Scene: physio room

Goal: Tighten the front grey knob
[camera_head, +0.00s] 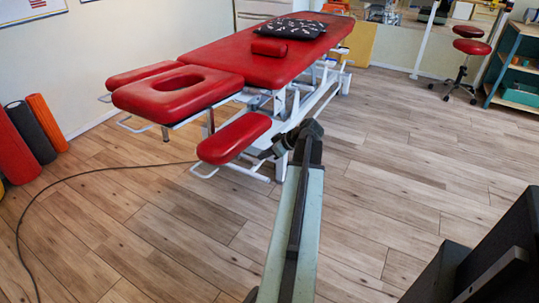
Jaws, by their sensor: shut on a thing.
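My arm reaches forward to the red treatment table (262,62). My gripper (268,153) is at the end of the dark wrist, beside the white frame under the front right armrest (235,137). It is shut on what appears to be the front grey knob. The knob is too small and too covered by the gripper to make out clearly. The armrest pad is just left of the gripper. The red headrest (178,92) with its oval face hole is further left.
A dark cable (68,180) curves over the wooden floor at left. Coloured foam rollers (30,132) lean on the left wall. A red stool (470,50) and a shelf (515,68) stand at back right. The floor right of the table is clear.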

